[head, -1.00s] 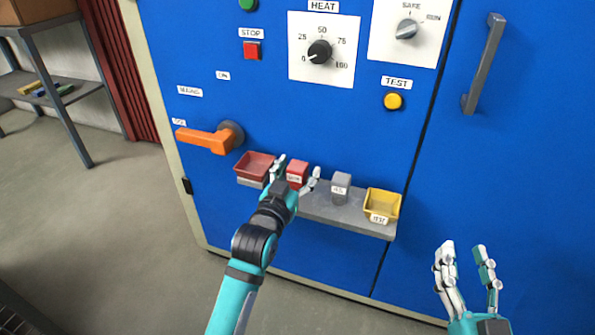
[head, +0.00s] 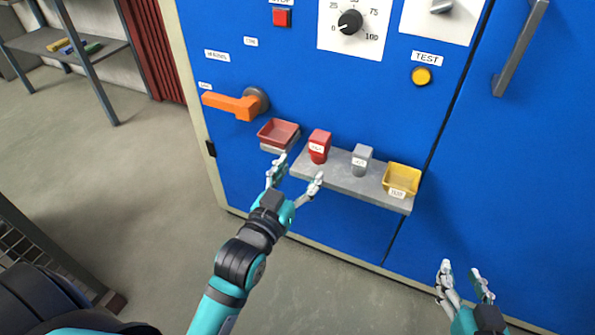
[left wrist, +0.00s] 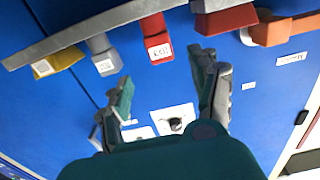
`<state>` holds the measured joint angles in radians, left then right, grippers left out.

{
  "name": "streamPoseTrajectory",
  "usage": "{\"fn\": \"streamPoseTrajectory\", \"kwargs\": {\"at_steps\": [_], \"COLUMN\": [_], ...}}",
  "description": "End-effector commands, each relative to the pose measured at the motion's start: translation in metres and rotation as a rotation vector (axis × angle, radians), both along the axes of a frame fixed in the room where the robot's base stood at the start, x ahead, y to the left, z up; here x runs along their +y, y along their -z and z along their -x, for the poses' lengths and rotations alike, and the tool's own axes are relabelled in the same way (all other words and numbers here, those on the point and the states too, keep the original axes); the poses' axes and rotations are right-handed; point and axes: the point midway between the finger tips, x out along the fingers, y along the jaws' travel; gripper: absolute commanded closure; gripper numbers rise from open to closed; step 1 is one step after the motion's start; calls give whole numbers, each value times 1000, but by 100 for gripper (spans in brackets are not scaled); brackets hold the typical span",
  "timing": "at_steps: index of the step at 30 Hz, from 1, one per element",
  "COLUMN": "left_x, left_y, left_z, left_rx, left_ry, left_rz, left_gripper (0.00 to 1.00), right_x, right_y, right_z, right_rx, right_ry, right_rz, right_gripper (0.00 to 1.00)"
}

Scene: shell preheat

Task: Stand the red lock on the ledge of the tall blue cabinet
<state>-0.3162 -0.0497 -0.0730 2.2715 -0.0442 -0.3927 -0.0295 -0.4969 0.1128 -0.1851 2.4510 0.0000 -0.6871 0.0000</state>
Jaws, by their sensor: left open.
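The red lock (head: 319,146) stands upright on the grey ledge (head: 340,180) of the tall blue cabinet (head: 300,85), between the red tray and a grey block. In the left wrist view the red lock (left wrist: 157,40) appears near the top with its label showing, and the ledge (left wrist: 90,29) crosses above. My left gripper (head: 295,175) is open and empty, in front of the ledge and just below the red lock, apart from it. My right gripper (head: 460,272) is at the lower right, away from the ledge, with its fingers apart and nothing between them.
A red tray (head: 279,134) is at the ledge's left end, a grey labelled block (head: 361,159) right of the lock, and a yellow tray (head: 402,179) at the right end. An orange handle (head: 232,105) juts out above left. The floor in front is clear.

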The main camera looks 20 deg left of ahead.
Motion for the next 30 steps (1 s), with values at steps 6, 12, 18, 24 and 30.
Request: {"fn": "streamPoseTrajectory", "kwargs": {"at_steps": [6, 12, 18, 24, 30], "left_x": [-29, -38, -38, -38, -38], "left_y": [39, 51, 50, 50, 50], "left_z": [59, 78, 78, 77, 77], "left_rx": [242, 324, 321, 321, 320], "left_ry": [135, 176, 175, 175, 174], "left_rz": [-42, -50, -50, -50, -50], "left_gripper": [38, 38, 38, 38, 38], "right_x": [-1, -1, -1, -1, -1], "right_y": [3, 3, 3, 3, 2], "right_z": [1, 1, 1, 1, 1], "right_rx": [16, 15, 15, 15, 14], "right_ry": [1, 1, 1, 1, 1], "right_rz": [4, 4, 4, 4, 3], "right_gripper": [60, 60, 60, 60, 60]}}
